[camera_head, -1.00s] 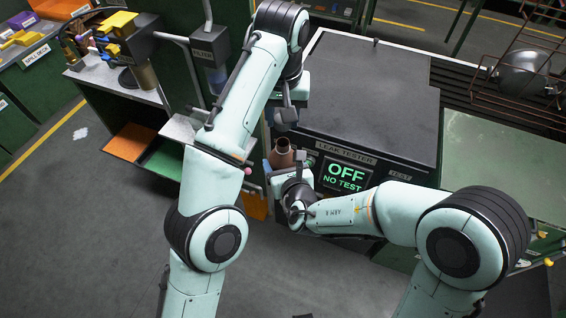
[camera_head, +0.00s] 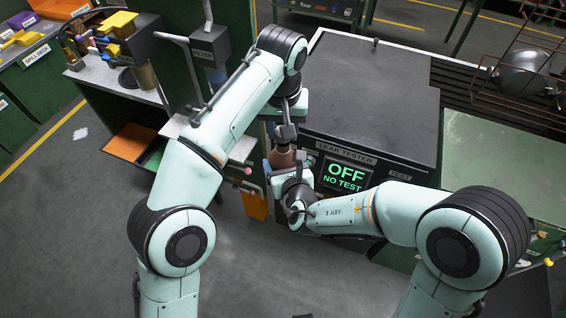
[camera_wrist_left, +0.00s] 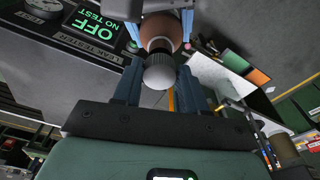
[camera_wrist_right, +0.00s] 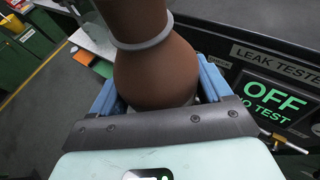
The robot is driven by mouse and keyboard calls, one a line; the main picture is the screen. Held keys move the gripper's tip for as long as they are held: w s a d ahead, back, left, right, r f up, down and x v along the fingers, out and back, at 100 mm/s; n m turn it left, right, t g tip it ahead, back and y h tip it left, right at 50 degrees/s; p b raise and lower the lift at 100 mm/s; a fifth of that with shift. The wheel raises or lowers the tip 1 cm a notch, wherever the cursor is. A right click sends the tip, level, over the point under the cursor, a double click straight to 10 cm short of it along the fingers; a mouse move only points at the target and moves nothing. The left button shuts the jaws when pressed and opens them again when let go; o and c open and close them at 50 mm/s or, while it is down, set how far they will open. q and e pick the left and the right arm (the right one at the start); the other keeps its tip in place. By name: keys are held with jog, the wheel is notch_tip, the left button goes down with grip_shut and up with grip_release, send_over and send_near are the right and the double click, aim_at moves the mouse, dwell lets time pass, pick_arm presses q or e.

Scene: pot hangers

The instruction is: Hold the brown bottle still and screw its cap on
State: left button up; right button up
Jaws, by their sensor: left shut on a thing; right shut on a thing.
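The brown bottle (camera_head: 280,158) stands in front of the leak tester in the head view. It fills the top of the right wrist view (camera_wrist_right: 155,60), with a pale ring round its neck. My right gripper (camera_head: 288,178) is shut on its body; blue fingers flank it in the right wrist view (camera_wrist_right: 160,85). My left gripper (camera_head: 285,134) is directly above the bottle, pointing down. In the left wrist view its fingers (camera_wrist_left: 160,75) are shut on the grey ribbed cap (camera_wrist_left: 159,74), lined up with the bottle's top. Whether cap and neck touch I cannot tell.
The leak tester (camera_head: 370,95) stands close beside both grippers, its screen (camera_head: 345,175) reading OFF, NO TEST. A filter post (camera_head: 209,52) and a side shelf (camera_head: 185,130) are to the left. A wire rack (camera_head: 520,75) is at the far right. The floor in front is clear.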

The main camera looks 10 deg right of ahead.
pick_arm(q)
jog(key=shift+s, duration=0.15)
dwell(0.5)
jog(key=shift+f, duration=0.9)
pick_arm(e)
jog(key=shift+r, duration=0.1)
pick_arm(q)
jog(key=shift+f, duration=0.15)
jog(key=shift+f, duration=0.4)
